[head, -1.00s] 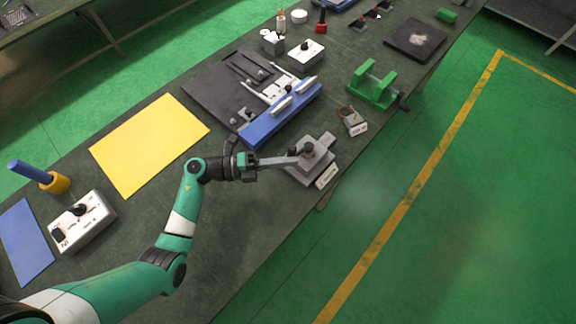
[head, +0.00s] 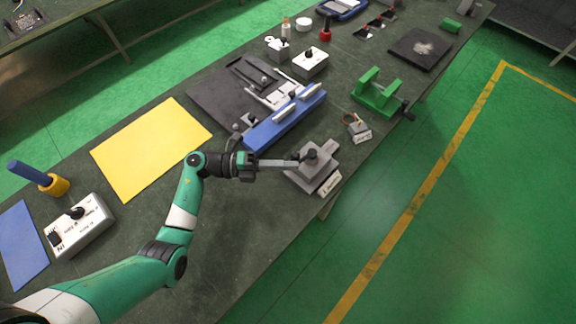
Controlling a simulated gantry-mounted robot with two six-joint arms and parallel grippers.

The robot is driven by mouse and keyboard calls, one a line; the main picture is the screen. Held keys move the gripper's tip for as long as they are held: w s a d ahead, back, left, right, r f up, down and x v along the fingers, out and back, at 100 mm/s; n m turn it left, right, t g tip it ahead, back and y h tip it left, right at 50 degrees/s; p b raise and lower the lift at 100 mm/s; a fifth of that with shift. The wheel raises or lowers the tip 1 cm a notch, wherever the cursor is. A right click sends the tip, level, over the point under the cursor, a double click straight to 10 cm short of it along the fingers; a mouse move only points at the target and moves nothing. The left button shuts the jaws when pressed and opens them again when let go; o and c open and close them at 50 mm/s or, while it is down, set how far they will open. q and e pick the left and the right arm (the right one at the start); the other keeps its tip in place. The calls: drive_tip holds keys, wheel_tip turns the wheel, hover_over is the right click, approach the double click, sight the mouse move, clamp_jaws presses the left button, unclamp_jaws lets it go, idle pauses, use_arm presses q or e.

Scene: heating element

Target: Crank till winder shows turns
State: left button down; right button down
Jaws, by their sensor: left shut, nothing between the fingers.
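A green two-post stand (head: 377,95) with a dark crank handle (head: 407,111) at its right end stands near the table's right edge. It looks like the winder; no turn count or wire on it can be made out. My left gripper (head: 297,160) is shut and empty, well to the lower left of the stand. Its fingertips are beside the black knob (head: 312,154) of a grey metal block (head: 318,170); whether they touch it cannot be told. My right gripper is not in view.
A yellow sheet (head: 150,147), a white switch box (head: 82,225) and a dark plate (head: 419,48) lie elsewhere. The table edge is close at right.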

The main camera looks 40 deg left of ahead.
use_arm(q)
drive_tip(key=shift+a+f, duration=0.1)
drive_tip(key=shift+a, duration=0.1)
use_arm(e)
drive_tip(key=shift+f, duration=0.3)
